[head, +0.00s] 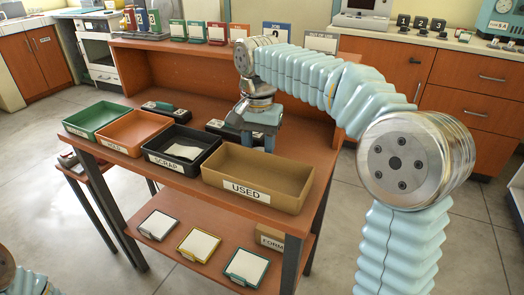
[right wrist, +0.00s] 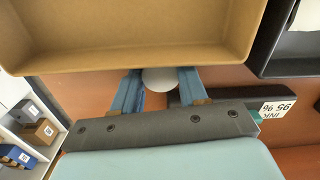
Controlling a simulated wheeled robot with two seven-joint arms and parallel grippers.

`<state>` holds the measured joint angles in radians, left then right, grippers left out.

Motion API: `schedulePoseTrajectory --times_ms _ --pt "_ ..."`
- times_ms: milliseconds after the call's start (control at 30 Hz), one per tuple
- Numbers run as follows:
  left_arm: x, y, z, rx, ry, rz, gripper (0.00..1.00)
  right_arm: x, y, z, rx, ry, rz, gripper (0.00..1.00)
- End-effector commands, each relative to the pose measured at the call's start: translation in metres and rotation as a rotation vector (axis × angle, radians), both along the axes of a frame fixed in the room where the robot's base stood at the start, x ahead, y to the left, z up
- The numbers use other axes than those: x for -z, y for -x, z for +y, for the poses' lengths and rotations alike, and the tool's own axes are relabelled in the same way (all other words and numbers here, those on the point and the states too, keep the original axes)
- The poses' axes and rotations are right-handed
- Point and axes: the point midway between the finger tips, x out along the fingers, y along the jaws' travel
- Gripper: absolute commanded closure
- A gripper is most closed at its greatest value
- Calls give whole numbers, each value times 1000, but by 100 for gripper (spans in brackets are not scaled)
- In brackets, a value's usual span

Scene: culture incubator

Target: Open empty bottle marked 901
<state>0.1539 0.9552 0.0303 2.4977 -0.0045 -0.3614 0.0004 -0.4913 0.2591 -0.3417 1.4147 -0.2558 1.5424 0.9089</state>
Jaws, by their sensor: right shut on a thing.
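My right gripper (head: 258,138) is low over the red-brown desk, just behind the tan tray marked USED (head: 256,178). In the right wrist view its two blue fingers (right wrist: 159,86) are shut on a pale, round-topped thing (right wrist: 159,78). Only part of this thing shows beside the tray wall, and I see no mark on it. In the head view it is hidden by the gripper. I see no bottle that I can read as 901. My left gripper is out of view; only a bit of my left arm shows at the lower left.
Left of the USED tray stand the black SCRAP tray (head: 182,148), an orange tray (head: 135,130) and a green tray (head: 96,118). An ink pad marked 95 96 (right wrist: 275,108) lies near the gripper. Coloured cards stand along the back ledge (head: 215,33). Clipboards lie on the lower shelf (head: 198,245).

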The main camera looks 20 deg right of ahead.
Motion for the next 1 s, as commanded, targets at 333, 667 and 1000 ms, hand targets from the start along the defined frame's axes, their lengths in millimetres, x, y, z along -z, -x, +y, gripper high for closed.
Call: schedulePoseTrajectory --times_ms 333,667,1000 --pt "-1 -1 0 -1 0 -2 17 1 0 0 -1 0 0 50" --pt "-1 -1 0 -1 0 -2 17 0 0 0 -1 0 0 32" --pt "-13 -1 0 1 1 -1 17 -43 -1 0 -1 -1 -3 32"
